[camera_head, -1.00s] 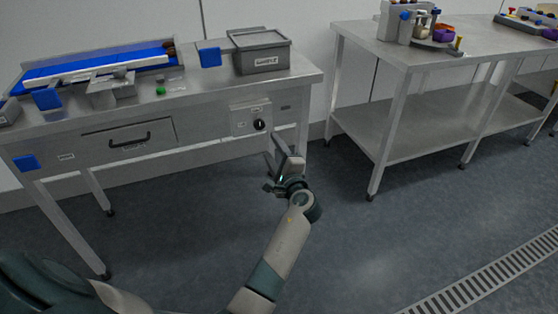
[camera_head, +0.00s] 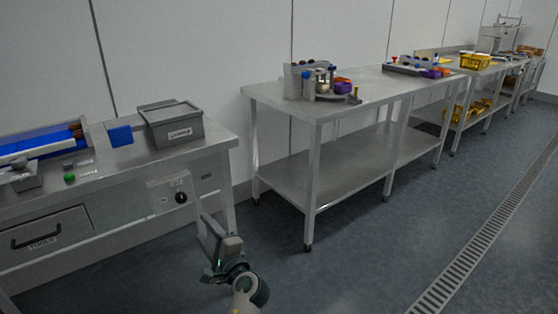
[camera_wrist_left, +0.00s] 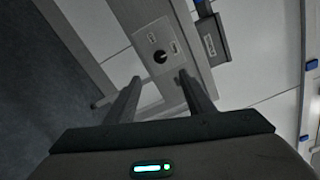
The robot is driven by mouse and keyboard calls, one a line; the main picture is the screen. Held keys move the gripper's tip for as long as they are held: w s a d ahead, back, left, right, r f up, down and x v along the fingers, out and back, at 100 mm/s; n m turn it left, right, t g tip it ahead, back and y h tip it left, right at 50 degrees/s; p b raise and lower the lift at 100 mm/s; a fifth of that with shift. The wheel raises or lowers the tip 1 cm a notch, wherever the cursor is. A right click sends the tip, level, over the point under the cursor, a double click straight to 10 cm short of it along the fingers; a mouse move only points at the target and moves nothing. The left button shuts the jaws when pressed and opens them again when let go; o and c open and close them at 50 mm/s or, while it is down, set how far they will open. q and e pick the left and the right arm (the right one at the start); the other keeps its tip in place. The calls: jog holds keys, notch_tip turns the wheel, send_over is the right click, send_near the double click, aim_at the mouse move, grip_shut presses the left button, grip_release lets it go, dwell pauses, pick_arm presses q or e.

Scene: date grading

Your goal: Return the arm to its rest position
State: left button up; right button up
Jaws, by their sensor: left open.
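My left gripper (camera_head: 214,240) is at the lower middle of the head view, low in front of the right end of the left steel table (camera_head: 105,170). In the left wrist view its two fingers (camera_wrist_left: 158,92) stand apart with nothing between them, so it is open and empty. Beyond the fingers is the control box with a black knob (camera_wrist_left: 160,56), which also shows on the table's front (camera_head: 181,198). I see a gap between the fingers and the box in the wrist view. My right gripper is not in view.
A grey lidded bin (camera_head: 172,126), a blue block (camera_head: 120,136) and a blue conveyor (camera_head: 40,145) are on the left table. A second steel table (camera_head: 330,107) with a sorting device stands to the right. The floor (camera_head: 370,260) in front is clear. A drain grate (camera_head: 480,240) crosses it.

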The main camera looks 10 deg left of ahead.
pick_arm(q)
jog(key=s+d+f+g+h+p, duration=0.1)
jog(key=s+d+f+h+p, duration=0.2)
jog(key=f, duration=0.7)
jog(key=s+d+f+n+h, duration=0.1)
jog(key=s+d+f+h, duration=0.25)
jog(key=f, duration=0.55)
jog(key=s+d+f+g+h+p, duration=0.1)
jog(key=s+d+f+h+p, duration=0.2)
jog(key=f, duration=0.7)
jog(key=s+d+f+n+g+h+p, duration=0.1)
jog(key=s+f, duration=0.4)
jog(key=s, duration=0.5)
jog(key=s+d+f+n+g+h+p, duration=0.1)
jog(key=s+d+f+n+h, duration=0.1)
jog(key=s, duration=0.8)
jog(key=s+d+f+n+g+h+p, duration=0.1)
jog(key=s+d+f+n+g+h, duration=0.1)
jog(key=s+f+n, duration=0.3)
jog(key=s+d+f, duration=0.1)
jog(key=s+f, duration=0.3)
jog(key=s, duration=0.1)
jog(key=shift+n, duration=0.3)
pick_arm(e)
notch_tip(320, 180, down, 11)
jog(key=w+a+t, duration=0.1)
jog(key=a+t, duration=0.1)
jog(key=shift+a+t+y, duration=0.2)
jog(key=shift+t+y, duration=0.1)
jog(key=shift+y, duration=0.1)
